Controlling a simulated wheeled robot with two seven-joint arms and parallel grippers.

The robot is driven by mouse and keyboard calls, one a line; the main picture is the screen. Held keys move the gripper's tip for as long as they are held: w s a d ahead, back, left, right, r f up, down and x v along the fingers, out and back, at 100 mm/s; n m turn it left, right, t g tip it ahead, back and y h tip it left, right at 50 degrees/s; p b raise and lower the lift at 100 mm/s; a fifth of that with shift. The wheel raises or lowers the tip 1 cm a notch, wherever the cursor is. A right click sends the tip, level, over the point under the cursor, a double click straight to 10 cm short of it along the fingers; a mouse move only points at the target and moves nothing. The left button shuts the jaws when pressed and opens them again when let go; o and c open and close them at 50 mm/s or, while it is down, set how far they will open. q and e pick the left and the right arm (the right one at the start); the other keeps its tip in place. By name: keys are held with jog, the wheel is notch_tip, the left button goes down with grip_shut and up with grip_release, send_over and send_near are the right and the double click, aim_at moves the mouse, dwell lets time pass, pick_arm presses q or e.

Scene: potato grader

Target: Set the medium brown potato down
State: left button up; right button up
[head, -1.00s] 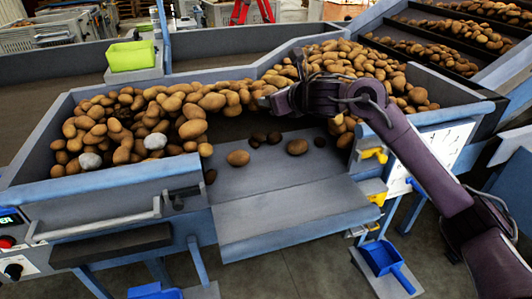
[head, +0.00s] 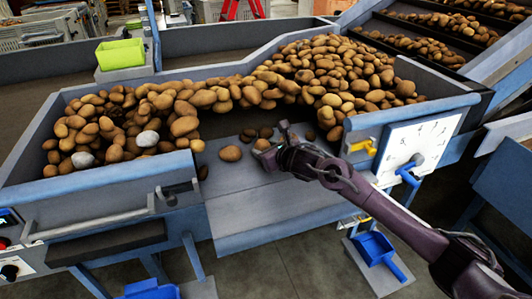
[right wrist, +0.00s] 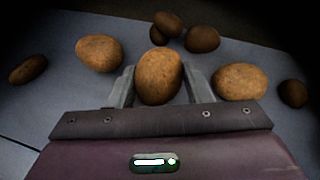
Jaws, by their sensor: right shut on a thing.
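My right gripper (head: 274,142) is low over the grey shelf (head: 270,200) at the front of the grader. It is shut on a medium brown potato (right wrist: 158,76), which sits upright between the two fingers in the right wrist view. In the head view this potato (head: 262,144) shows at the fingertips. It is at or just above the shelf; I cannot tell if it touches. Another brown potato (head: 230,153) lies to its left, shown also in the right wrist view (right wrist: 98,53). A further potato (right wrist: 240,82) lies just right of the fingers. My left gripper is not in view.
Small dark potatoes (right wrist: 203,39) lie beyond the held one. A large potato heap (head: 340,75) fills the bin behind, with grey stones (head: 147,139) at left. A lime green bin (head: 120,54) stands at the back left. The shelf's front part is clear.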

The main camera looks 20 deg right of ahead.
jog(key=shift+f, duration=0.85)
jog(key=shift+f, duration=0.2)
jog(key=o, duration=1)
jog(key=shift+r, duration=0.1)
